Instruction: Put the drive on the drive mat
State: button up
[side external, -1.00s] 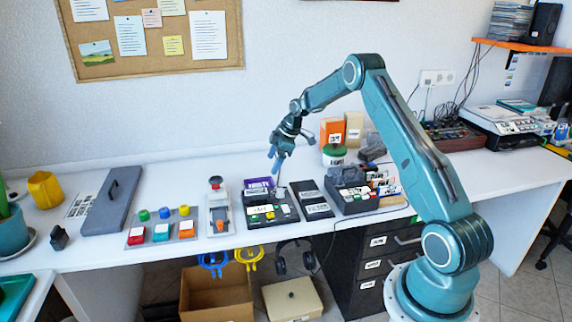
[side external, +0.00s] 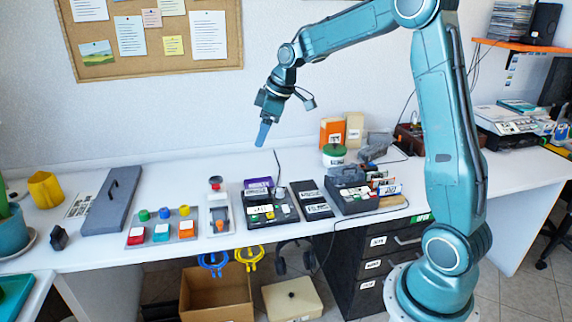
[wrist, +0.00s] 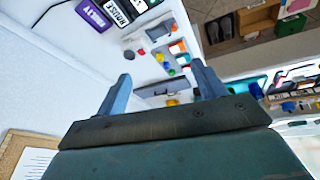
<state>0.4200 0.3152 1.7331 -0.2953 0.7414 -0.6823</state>
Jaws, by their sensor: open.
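My gripper (side external: 263,134) hangs in the air above the back of the white table, its blue fingers pointing down. It is open and empty; the wrist view shows a wide gap between its two fingers (wrist: 163,88). I cannot tell for sure which thing is the drive or the drive mat. Below the gripper, a purple labelled box (side external: 258,183) sits at the back of a black panel (side external: 285,214) with small coloured blocks. A flat dark case (side external: 314,200) with white labels lies to its right. The purple box also shows in the wrist view (wrist: 94,15).
A dark rack (side external: 352,206) with labelled items stands right of the flat case. Orange and beige boxes (side external: 333,131) and a green-lidded tub (side external: 334,155) stand behind. A lever device (side external: 218,212), button board (side external: 187,231) and grey handled panel (side external: 108,202) are at left.

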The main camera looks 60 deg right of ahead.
jog(key=s+a+r+m, duration=0.1)
jog(key=s+a+r, duration=0.35)
jog(key=s, duration=0.25)
jog(key=s+a+r+m, duration=0.2)
jog(key=s+a+r, duration=0.1)
jog(key=s+a, duration=0.35)
jog(key=s+a+f+m, duration=0.1)
jog(key=s, duration=0.7)
jog(key=s+a+f+m+t, duration=0.1)
jog(key=s+a+f, duration=0.1)
jog(key=s, duration=0.6)
jog(key=shift+s+a+m+h, duration=0.15)
jog(key=shift+a+m+h, duration=0.15)
jog(key=shift+m+h, duration=0.1)
jog(key=shift+o, duration=0.3)
